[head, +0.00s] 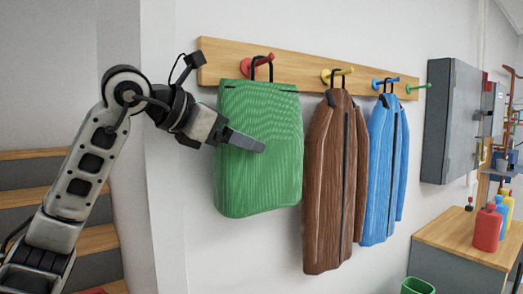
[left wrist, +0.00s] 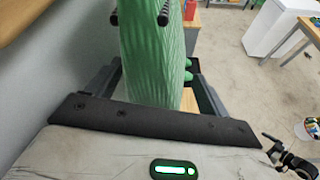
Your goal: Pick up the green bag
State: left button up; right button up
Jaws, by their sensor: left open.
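The green bag (head: 262,185) hangs by a black loop from the red peg of a wooden wall rail (head: 220,58). My left gripper (head: 250,143) reaches in from the left at the bag's upper part. One finger shows in front of the bag; the other is hidden in the head view. In the left wrist view the green bag (left wrist: 150,55) stands between the two spread fingers of my left gripper (left wrist: 152,75). I cannot tell whether either finger touches it. My right gripper is not in view.
A brown jacket (head: 330,180) and a blue jacket (head: 381,180) hang just right of the bag. A grey wall cabinet (head: 448,120) is further right, above a wooden table (head: 465,238) with bottles. Wooden steps (head: 32,168) are at the left.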

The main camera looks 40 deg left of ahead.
pick_arm(q)
jog(key=shift+w+d+f, duration=0.1)
jog(key=shift+w+f, duration=0.1)
jog(key=shift+w, duration=0.25)
jog(key=c, duration=0.9)
jog(key=shift+c, duration=0.2)
jog(key=shift+r, duration=0.1)
